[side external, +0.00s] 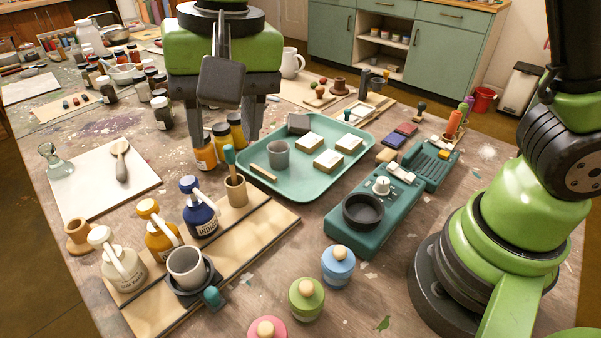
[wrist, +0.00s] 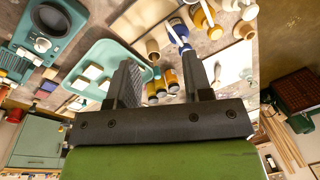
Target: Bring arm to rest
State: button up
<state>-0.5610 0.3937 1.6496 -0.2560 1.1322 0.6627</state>
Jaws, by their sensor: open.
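My gripper (side external: 224,150) is green with dark fingers and hangs above the table behind the left end of the teal tray. Its fingers are apart with nothing between them, as the wrist view (wrist: 160,85) also shows. The green and black base and lower links of my arm stand at the right in the side view. Below the fingers are several yellow and orange jars (side external: 205,155) with dark lids; they also show between the fingers in the wrist view (wrist: 160,88). I cannot tell the exact height of the fingertips above the table.
The teal tray (side external: 342,178) holds a grey cup (side external: 278,153) and pale blocks. A teal scale (side external: 375,215) with a black bowl stands to its right. Bottles (side external: 200,207) and a cup (side external: 186,267) stand on a wooden board front left. Several dark jars (side external: 162,112) crowd the back left.

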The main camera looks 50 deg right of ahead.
jog(key=s+d+r+t+y, duration=0.1)
jog(key=s+d+r, duration=0.1)
jog(key=d+r, duration=0.15)
jog(key=s+d+r+t, duration=0.1)
jog(key=s+d+r, duration=0.15)
jog(key=d, duration=0.25)
jog(key=s+d+n+t, duration=0.1)
jog(key=s+d+t, duration=0.3)
jog(key=s+d, duration=0.3)
jog(key=shift+s+r, duration=0.35)
jog(key=shift+s, duration=0.75)
